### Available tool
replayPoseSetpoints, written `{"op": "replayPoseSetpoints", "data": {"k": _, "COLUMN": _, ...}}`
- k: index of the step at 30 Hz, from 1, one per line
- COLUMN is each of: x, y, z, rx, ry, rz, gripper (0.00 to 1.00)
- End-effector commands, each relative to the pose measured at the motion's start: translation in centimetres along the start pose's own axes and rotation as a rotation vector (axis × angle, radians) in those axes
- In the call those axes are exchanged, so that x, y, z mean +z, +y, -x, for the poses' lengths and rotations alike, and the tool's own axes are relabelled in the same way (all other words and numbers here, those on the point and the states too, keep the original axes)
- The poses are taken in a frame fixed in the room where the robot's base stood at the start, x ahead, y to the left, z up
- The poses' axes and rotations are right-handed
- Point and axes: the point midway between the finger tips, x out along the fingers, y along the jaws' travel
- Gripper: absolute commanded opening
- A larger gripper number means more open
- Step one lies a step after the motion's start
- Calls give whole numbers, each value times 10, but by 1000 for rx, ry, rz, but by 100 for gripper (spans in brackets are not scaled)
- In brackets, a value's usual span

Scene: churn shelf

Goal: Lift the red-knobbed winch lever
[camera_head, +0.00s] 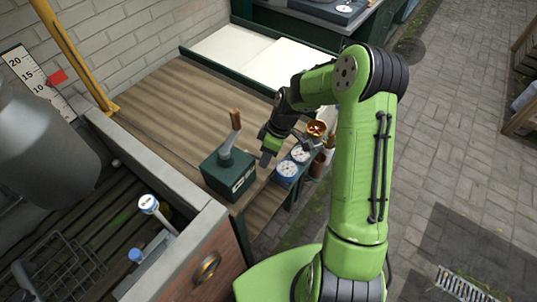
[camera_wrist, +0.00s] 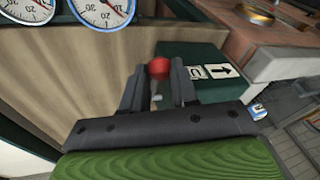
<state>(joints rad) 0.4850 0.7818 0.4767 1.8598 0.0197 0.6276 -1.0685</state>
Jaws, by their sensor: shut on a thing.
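The red knob (camera_wrist: 159,68) of the winch lever shows in the wrist view, between the two fingers of my gripper (camera_wrist: 157,90). My gripper is shut on the lever at or just below the knob. Part of the pale lever shaft shows below the knob; the rest is hidden. The dark green box (camera_wrist: 205,68) behind it carries two white labels, one with an arrow. In the head view my gripper (camera_head: 266,159) is at the right side of the green box (camera_head: 229,174).
Blue-rimmed gauges (camera_head: 287,169) stand right of my gripper. A wooden bench top (camera_head: 190,98) lies behind. A stone-edged basin (camera_head: 205,220) with a wire basket is in front left. Paving at right is open.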

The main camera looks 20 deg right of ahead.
Motion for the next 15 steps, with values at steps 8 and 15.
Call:
{"op": "replayPoseSetpoints", "data": {"k": 8, "x": -9, "y": 0, "z": 8, "rx": -26, "ry": -88, "rz": -18, "gripper": 0}}
{"op": "replayPoseSetpoints", "data": {"k": 15, "x": -10, "y": 0, "z": 9, "rx": -33, "ry": -108, "rz": -24, "gripper": 0}}
